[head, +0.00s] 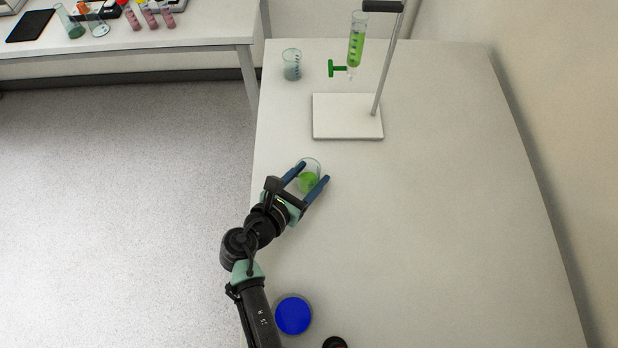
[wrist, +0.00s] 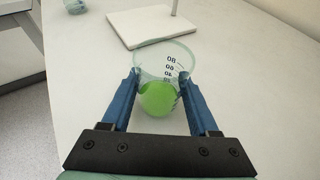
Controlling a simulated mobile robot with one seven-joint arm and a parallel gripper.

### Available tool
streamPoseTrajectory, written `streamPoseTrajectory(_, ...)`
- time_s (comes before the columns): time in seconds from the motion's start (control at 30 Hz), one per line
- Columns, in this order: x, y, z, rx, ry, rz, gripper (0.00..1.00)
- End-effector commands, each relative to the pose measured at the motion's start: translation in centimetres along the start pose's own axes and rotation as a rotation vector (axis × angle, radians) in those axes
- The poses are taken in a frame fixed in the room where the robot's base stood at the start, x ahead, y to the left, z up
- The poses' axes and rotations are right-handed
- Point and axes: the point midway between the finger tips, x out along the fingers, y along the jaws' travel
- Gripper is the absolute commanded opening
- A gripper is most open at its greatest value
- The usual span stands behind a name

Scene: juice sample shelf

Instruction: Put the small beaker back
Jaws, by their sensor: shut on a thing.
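A small clear beaker (head: 309,174) with green liquid is between the blue fingers of my gripper (head: 314,174). The wrist view also shows the beaker (wrist: 165,72), upright or nearly so, with dark markings on its side. My gripper (wrist: 160,88) is shut on it, one finger on each side. It is over the left part of the white table, in front of the stand. I cannot tell whether its bottom touches the table. Another beaker (head: 292,65) stands at the table's far left, behind the stand's base.
A burette (head: 356,42) with green liquid and a green tap hangs on a stand with a white base (head: 347,118). A blue disc (head: 293,315) lies near the front. A second table (head: 190,38) holds glassware, pink-filled tubes and a dark tablet. The white table's (head: 450,200) right side is clear.

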Motion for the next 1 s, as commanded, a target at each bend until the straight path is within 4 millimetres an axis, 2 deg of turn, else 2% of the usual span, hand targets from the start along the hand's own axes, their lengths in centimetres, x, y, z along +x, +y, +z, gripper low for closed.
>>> streamPoseTrajectory(0.1, 0.5, 0.04, -1.18, -0.001, 0.0, 0.001, 0.01)
streamPoseTrajectory(0.47, 0.64, 0.0, -1.54, 0.0, -0.001, 0.001, 0.01)
streamPoseTrajectory(0.5, 0.61, -0.01, -1.49, 0.0, 0.0, 0.0, 0.66)
streamPoseTrajectory(0.6, 0.6, -0.01, -1.46, 0.0, 0.0, 0.0, 0.84)
streamPoseTrajectory(0.63, 0.6, -0.01, -1.46, 0.0, 0.0, 0.0, 0.89)
streamPoseTrajectory(0.67, 0.6, -0.01, -1.46, 0.0, 0.0, 0.0, 0.91)
streamPoseTrajectory(1.0, 0.29, 0.01, -1.22, 0.0, 0.0, 0.002, 0.91)
